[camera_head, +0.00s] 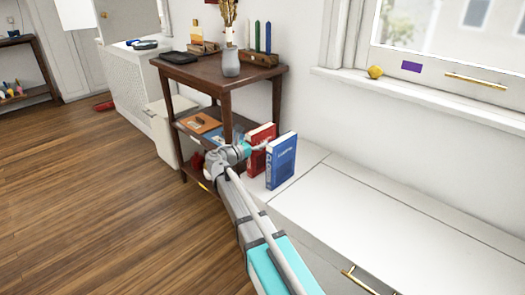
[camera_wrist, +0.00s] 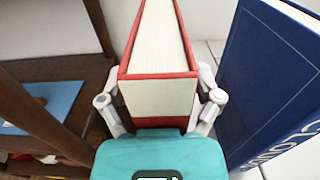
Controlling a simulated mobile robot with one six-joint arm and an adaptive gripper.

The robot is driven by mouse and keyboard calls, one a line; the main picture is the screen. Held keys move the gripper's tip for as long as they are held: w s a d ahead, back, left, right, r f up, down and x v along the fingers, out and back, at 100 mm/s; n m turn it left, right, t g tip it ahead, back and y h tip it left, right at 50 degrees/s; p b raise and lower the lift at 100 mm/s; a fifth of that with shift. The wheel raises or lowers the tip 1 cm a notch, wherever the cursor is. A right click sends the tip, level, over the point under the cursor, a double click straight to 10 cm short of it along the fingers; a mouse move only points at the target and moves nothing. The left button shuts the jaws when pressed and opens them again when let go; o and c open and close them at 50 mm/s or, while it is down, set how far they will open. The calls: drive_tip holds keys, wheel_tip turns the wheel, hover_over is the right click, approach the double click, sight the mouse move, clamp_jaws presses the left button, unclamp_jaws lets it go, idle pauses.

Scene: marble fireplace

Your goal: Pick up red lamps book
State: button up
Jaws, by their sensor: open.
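A red book (camera_head: 259,136) stands upright on the white bench, beside a blue book (camera_head: 281,160). In the wrist view the red book (camera_wrist: 160,50) is straight ahead, with its pale pages framed by red covers. The blue book (camera_wrist: 270,80) stands close on its right. My gripper (camera_wrist: 160,92) is open, with one finger on each side of the red book. I cannot tell whether either finger touches it. In the head view my gripper (camera_head: 248,150) is at the red book and partly covers it. The title on the red book is not readable.
A dark wooden side table (camera_head: 215,75) stands just left of the books, with a grey vase (camera_head: 230,62) and candles on top. Its lower shelf holds an orange-brown item (camera_head: 199,122). The white bench (camera_head: 370,205) is clear to the right, below the window.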

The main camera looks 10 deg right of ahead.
clamp_jaws()
drive_tip(key=shift+r, duration=0.15)
idle(0.4)
wheel_tip(320, 180, up, 10)
drive_tip(key=p, duration=1)
idle(0.7)
